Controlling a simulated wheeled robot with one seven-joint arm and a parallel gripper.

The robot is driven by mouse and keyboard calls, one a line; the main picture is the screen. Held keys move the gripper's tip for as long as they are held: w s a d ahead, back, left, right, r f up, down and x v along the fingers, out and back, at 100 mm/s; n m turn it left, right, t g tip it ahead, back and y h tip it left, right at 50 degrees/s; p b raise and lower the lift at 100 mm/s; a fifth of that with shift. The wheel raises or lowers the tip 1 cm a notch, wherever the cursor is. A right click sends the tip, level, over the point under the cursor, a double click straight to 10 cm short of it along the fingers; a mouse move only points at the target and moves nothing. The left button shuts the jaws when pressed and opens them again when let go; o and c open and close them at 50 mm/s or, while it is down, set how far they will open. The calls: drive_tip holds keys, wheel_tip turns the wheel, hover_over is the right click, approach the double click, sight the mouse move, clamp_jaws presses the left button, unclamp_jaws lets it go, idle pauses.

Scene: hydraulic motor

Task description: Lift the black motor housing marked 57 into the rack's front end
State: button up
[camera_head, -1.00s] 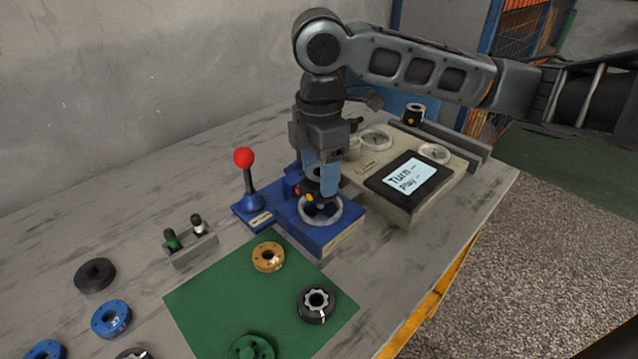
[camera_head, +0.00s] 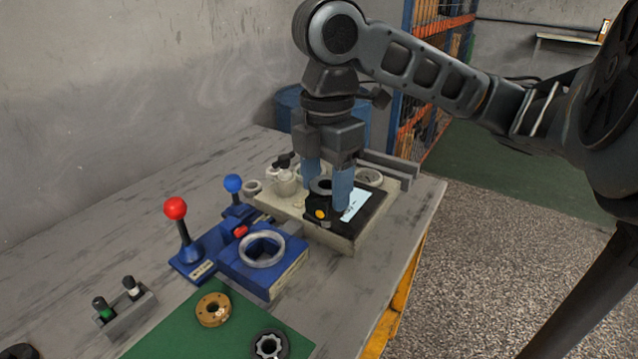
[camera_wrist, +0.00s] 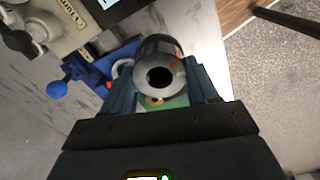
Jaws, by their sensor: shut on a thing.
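My gripper (camera_head: 327,194) is shut on a black motor housing (camera_head: 321,210), its blue fingers on either side. The housing has a round bore on top and a yellow spot on its side; I cannot read any mark on it. In the head view it appears in front of the beige test unit, overlapping its screen. The wrist view shows the housing (camera_wrist: 161,72) upright between the fingers, bore facing the camera. A long grey rack (camera_head: 392,166) lies along the far side of the test unit, partly hidden by my gripper and the unit.
The blue press fixture (camera_head: 265,268) with a pale ring stands left of the test unit (camera_head: 345,238), with a red-knobbed lever (camera_head: 176,209) and a blue-knobbed lever (camera_head: 233,184). A green mat (camera_head: 185,335) holds a brass ring (camera_head: 213,309) and a dark toothed ring (camera_head: 269,346).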

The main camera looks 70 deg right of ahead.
drive_tip(key=shift+r, duration=0.25)
drive_tip(key=shift+r+p, duration=2.15)
drive_tip(key=shift+r, duration=0.05)
